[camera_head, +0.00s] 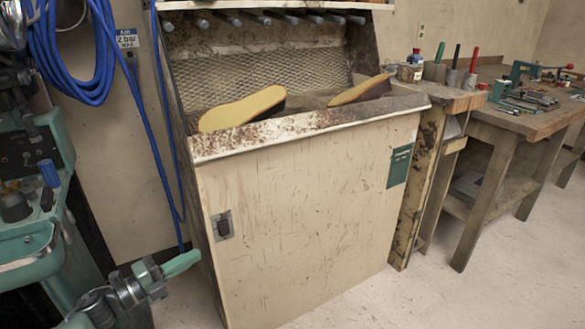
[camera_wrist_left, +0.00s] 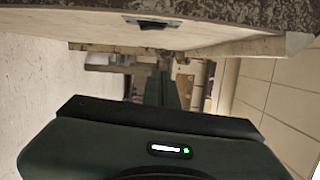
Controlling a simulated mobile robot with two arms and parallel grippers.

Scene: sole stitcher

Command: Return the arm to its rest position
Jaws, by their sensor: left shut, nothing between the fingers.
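My left gripper (camera_head: 188,261) is low at the left in the head view, in front of the left edge of the wooden cabinet (camera_head: 300,225). Its green fingers are together, with nothing between them. My left arm comes in from the lower left. In the left wrist view the gripper's dark body fills the bottom, and the narrow closed fingers (camera_wrist_left: 162,90) point away from the camera. The cabinet's pale front and stained edge cross the top of that view. My right gripper is not in view.
Two shoes with yellow soles (camera_head: 243,108) (camera_head: 360,90) lie in the cabinet's mesh-backed trough. A green machine (camera_head: 30,240) stands at the left, near my arm. A blue hose (camera_head: 75,60) hangs on the wall. A workbench (camera_head: 530,118) with tools stands right. The floor (camera_head: 450,295) at front right is clear.

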